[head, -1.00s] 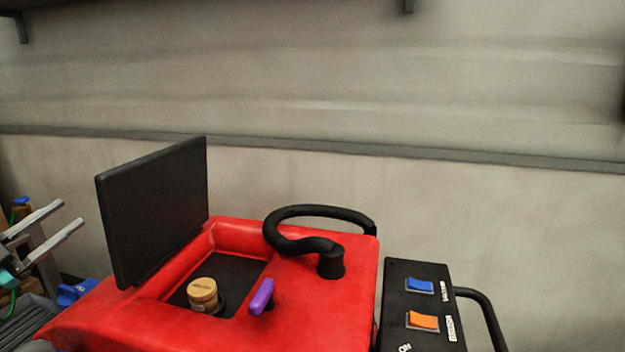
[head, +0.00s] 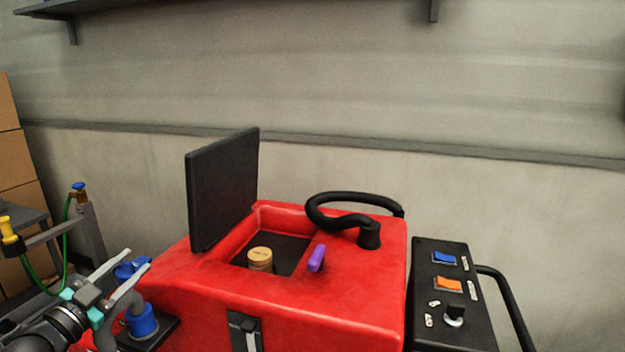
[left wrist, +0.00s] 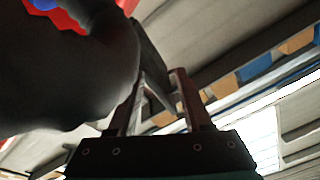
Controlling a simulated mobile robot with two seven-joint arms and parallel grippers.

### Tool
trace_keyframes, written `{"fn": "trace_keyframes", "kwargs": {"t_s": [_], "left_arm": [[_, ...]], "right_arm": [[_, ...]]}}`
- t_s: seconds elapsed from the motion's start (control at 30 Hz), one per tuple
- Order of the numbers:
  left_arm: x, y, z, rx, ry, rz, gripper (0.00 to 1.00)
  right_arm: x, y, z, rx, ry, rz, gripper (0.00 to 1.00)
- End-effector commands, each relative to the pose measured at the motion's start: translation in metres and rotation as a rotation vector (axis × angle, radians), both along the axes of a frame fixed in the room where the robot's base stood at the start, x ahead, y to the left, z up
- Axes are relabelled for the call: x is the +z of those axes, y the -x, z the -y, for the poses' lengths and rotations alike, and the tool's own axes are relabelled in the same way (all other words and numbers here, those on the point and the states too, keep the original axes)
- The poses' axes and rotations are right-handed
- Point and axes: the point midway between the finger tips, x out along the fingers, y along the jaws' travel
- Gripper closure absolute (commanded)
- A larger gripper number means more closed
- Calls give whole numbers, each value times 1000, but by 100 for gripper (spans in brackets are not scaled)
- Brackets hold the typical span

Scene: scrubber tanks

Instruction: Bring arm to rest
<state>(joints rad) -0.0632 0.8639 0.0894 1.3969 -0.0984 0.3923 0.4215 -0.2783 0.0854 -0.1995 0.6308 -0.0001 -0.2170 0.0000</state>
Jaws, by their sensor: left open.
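My left gripper (head: 138,260) is at the lower left of the head view, with its two pale fingers apart and nothing between them. It is raised, to the left of the red scrubber machine (head: 300,295). In the left wrist view, the two fingers of the left gripper (left wrist: 163,90) are also apart and empty, pointing toward the roof. My right gripper is in neither view.
The scrubber's black lid (head: 222,190) stands open beside a recess with a tan cap (head: 260,257) and a purple lever (head: 316,257). A black hose (head: 345,220) and a switch panel (head: 440,300) are to the right. Boxes (head: 18,160) stand far left.

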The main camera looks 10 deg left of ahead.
Motion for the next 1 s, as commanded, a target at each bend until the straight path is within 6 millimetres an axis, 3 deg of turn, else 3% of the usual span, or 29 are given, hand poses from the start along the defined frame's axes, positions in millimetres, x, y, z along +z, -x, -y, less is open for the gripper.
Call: {"fn": "trace_keyframes", "kwargs": {"t_s": [0.1, 0.27, 0.5, 0.7, 1.0], "left_arm": [[-46, 5, 32, 69, 52, -115, 50], [-99, 23, 72, 164, 105, -288, 50], [-163, 77, 137, 271, 171, -580, 50], [-193, 140, 192, 323, 214, -847, 50], [-200, 229, 252, 336, 252, -1173, 50]], "right_arm": [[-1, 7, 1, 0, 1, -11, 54], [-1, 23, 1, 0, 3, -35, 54], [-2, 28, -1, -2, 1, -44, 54], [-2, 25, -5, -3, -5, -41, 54], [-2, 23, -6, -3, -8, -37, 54]]}}
